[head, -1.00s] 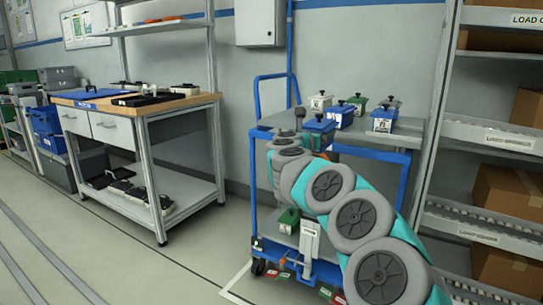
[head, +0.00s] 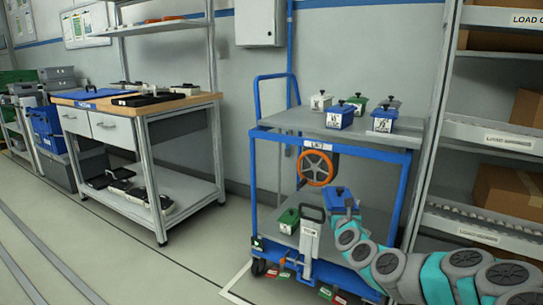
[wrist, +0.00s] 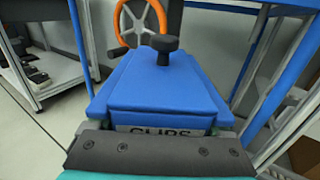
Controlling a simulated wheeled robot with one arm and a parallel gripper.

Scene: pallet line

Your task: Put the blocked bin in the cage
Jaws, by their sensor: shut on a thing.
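My gripper (head: 347,212) is shut on a blue-lidded bin (head: 339,198) with a dark knob on top. It holds the bin in front of the blue trolley (head: 262,190), between its upper and lower decks. In the wrist view the bin (wrist: 165,85) fills the middle, its lid closed, with a label reading "CLIPS" partly hidden by the gripper's dark pad. Whether the bin touches anything below cannot be told. I cannot make out which thing is the cage.
Several lidded bins, including a blue one (head: 340,117), stand on the trolley's upper deck (head: 300,119). An orange handwheel (head: 316,168) is behind the held bin. A green bin (head: 288,221) sits on the lower deck. A workbench (head: 150,108) stands left, a carton rack (head: 490,137) right.

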